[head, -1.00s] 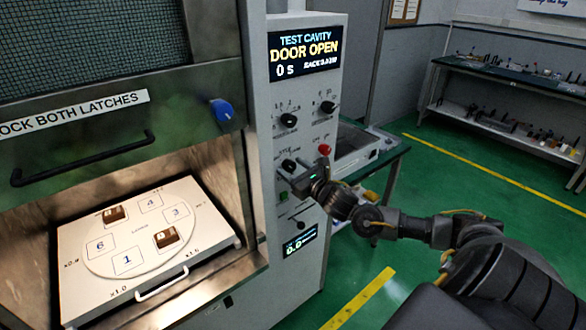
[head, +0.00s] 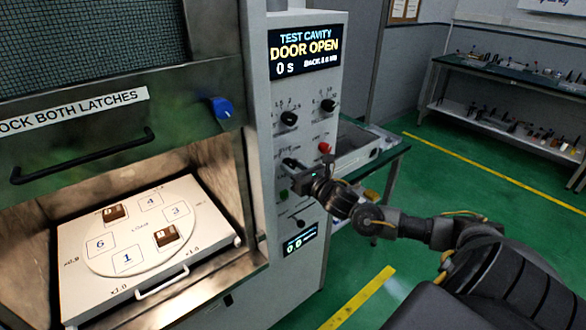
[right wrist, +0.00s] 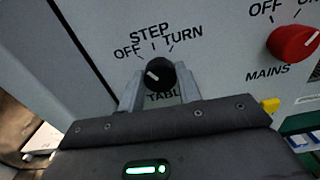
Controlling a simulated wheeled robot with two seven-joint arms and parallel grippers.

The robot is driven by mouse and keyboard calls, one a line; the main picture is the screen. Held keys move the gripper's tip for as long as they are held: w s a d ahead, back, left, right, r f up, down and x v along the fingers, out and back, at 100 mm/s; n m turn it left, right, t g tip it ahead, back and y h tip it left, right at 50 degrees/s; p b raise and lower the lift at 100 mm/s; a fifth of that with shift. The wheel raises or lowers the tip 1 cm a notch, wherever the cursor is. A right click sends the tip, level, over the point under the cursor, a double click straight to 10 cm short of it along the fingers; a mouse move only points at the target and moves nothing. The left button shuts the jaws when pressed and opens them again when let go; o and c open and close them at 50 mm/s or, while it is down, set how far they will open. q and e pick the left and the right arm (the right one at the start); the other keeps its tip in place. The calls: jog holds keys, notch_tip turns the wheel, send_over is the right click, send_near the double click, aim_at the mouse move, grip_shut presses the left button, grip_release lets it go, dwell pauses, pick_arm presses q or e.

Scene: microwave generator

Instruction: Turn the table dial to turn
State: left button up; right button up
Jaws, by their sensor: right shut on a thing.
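The table dial (right wrist: 160,74) is a black round knob on the grey panel, with OFF, STEP and TURN printed above it. Its white pointer mark is on the left side, toward OFF. My right gripper (right wrist: 159,88) has one finger on each side of the knob and is shut on it. In the head view my right gripper (head: 291,168) is at the control panel (head: 260,110) and mostly hides the dial. My left gripper is not in view.
A red mains knob (right wrist: 293,42) is right of the dial; more black knobs (head: 288,118) are above. The display (head: 305,52) reads DOOR OPEN. At left, the open cavity holds a numbered turntable (head: 140,242) with two brown blocks. A table stands behind the panel.

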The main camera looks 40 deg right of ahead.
jog(key=m, duration=0.3)
jog(key=shift+m, duration=0.4)
jog(key=m, duration=0.3)
jog(key=shift+m, duration=0.3)
jog(key=m+p, duration=0.1)
jog(key=m, duration=0.2)
jog(key=shift+m, duration=0.3)
jog(key=shift+m+p, duration=0.85)
jog(key=shift+m, duration=1.35)
jog(key=o, duration=1)
